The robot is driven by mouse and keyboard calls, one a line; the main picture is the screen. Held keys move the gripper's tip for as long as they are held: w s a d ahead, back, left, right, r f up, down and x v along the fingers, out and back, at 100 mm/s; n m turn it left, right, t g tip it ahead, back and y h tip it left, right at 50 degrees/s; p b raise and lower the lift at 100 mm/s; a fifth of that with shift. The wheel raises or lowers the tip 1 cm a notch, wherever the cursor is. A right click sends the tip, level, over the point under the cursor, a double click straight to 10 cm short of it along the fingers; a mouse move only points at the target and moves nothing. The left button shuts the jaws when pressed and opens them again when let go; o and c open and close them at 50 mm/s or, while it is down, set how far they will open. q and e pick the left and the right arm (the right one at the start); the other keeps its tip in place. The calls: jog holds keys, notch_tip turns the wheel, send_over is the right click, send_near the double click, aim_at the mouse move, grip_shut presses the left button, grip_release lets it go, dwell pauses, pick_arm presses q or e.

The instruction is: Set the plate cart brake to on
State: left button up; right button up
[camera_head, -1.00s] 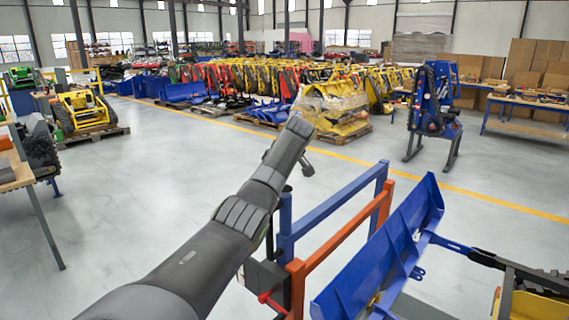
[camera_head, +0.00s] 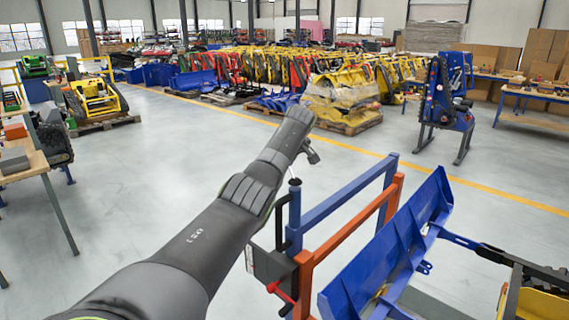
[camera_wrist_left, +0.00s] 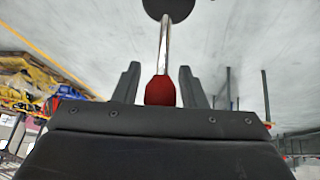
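The plate cart has a blue and orange frame (camera_head: 340,205) and stands at lower centre in the head view. My left arm reaches over its left side, with its far end near the blue post (camera_head: 294,208). In the left wrist view my left gripper (camera_wrist_left: 158,74) has its two fingers apart. A red knob (camera_wrist_left: 160,92) sits between them, with narrow gaps on both sides. A shiny rod (camera_wrist_left: 162,48) runs from the knob to a black disc (camera_wrist_left: 168,8). A red lever (camera_head: 281,291) shows low on the cart. The brake's setting cannot be read. My right gripper is not in view.
A large blue plate (camera_head: 390,250) slopes beside the cart's frame. A workbench (camera_head: 30,165) stands at the left, and a blue machine (camera_head: 444,105) stands beyond the cart. The grey floor left of my arm is clear.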

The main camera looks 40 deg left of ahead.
pick_arm(q)
jog(key=shift+o, duration=0.5)
jog(key=shift+d, duration=0.1)
jog(key=shift+s+d+r+b, duration=0.1)
jog(key=shift+d+r+b, duration=0.05)
jog(key=shift+r+b, duration=0.15)
jog(key=b+v, duration=0.5)
jog(key=v, duration=1.1)
jog(key=shift+r, duration=0.35)
